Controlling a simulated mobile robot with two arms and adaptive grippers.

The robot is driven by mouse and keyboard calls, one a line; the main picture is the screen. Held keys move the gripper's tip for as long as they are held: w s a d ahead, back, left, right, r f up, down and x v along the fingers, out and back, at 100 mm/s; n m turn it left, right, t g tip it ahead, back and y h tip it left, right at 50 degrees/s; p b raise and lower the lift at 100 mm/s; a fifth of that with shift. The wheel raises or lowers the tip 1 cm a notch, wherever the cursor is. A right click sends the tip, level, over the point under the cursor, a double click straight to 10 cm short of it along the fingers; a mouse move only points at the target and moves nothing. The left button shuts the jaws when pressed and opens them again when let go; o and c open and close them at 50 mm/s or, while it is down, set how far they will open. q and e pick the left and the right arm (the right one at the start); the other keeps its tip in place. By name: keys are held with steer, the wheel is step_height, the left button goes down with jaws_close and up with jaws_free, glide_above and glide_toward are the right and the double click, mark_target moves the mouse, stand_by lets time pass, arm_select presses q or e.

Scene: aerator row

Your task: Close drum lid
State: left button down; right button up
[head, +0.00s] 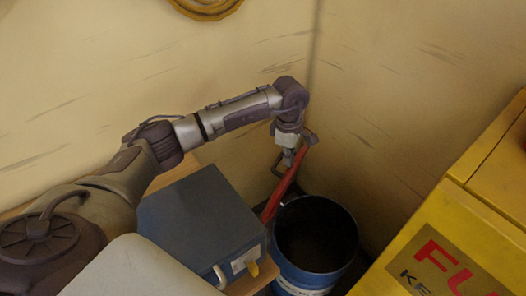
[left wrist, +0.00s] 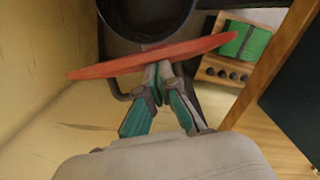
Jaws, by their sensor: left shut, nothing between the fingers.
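The blue drum (head: 343,262) stands open in the corner, with its dark inside showing; its round mouth also shows at the top of the left wrist view (left wrist: 147,22). The red lid (head: 283,188) stands steeply tilted on edge at the left side of the drum's rim and shows nearly edge-on. It also crosses the left wrist view (left wrist: 110,67). My left gripper (head: 287,160) is shut and empty at the upper part of the lid, on the side away from the mouth. In the left wrist view, its fingertips (left wrist: 158,70) are close against the lid; contact is unclear.
A blue-grey box (head: 200,222) sits on a wooden surface left of the drum. A yellow cabinet (head: 440,240) stands to the right. Walls close in behind. The left wrist view shows a wooden rack with a green item (left wrist: 243,42) beyond the lid.

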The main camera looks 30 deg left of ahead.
arm_select(q)
steer(key=d+f+b, duration=0.3)
steer(key=d+b, duration=0.1)
steer(key=d, duration=0.4)
steer(key=d+f+y+b, duration=0.1)
steer(key=d+f+b, duration=0.2)
steer(key=d, duration=0.5)
steer(key=shift+w+f+y+b, duration=0.2)
steer(key=shift+w+y+b, duration=0.1)
steer(key=shift+w+b, duration=0.1)
steer(key=shift+a, duration=0.1)
